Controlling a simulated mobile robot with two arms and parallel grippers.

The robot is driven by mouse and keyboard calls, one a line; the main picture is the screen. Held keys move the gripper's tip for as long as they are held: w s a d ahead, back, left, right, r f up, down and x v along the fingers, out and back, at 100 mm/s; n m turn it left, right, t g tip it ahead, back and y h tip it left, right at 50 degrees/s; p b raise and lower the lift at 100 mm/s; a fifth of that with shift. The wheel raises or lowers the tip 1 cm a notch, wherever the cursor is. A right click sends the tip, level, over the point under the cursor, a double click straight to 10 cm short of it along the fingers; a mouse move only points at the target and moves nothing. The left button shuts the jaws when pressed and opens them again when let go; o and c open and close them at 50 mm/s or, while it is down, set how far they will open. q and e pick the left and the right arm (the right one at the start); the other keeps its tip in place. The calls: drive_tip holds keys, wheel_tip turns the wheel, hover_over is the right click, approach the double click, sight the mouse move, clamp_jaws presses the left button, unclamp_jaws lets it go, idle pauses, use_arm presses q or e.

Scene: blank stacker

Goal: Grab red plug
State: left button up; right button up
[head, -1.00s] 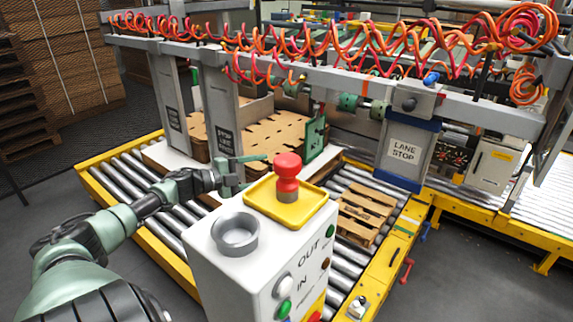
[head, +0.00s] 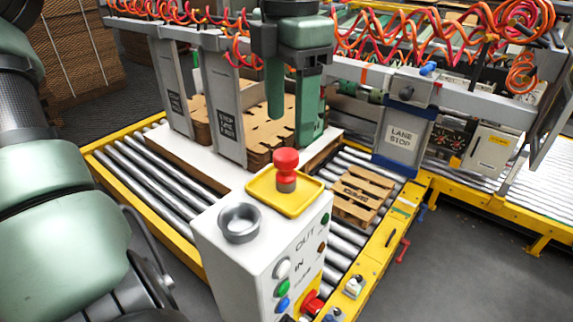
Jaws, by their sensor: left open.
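The red plug (head: 286,163) stands upright on a yellow square plate (head: 262,189) on top of the white control box (head: 215,253). My left gripper (head: 292,112) points downward above and slightly behind the plug, its two green fingers spread with nothing between them. The fingertips are apart from the plug. A grey round cup (head: 239,222) sits on the box top, left of the yellow plate. My right gripper is not in view.
A conveyor of rollers (head: 165,180) with yellow edges runs behind the box. Stacked cardboard (head: 262,128) and a small wooden pallet (head: 362,197) lie on it. A grey frame with orange coiled hoses (head: 430,50) crosses the back. Buttons (head: 282,287) line the box front.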

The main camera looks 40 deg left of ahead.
sight(286, 153)
use_arm(q)
drive_tip(key=f+p, duration=0.1)
drive_tip(key=f, duration=0.5)
drive_tip(key=shift+s+a+f+p, duration=0.15)
drive_tip(key=shift+s+f+p, duration=0.1)
drive_tip(key=shift+p, duration=0.15)
drive_tip(key=shift+w+f, duration=0.1)
drive_tip(key=shift+f, duration=0.2)
clamp_jaws()
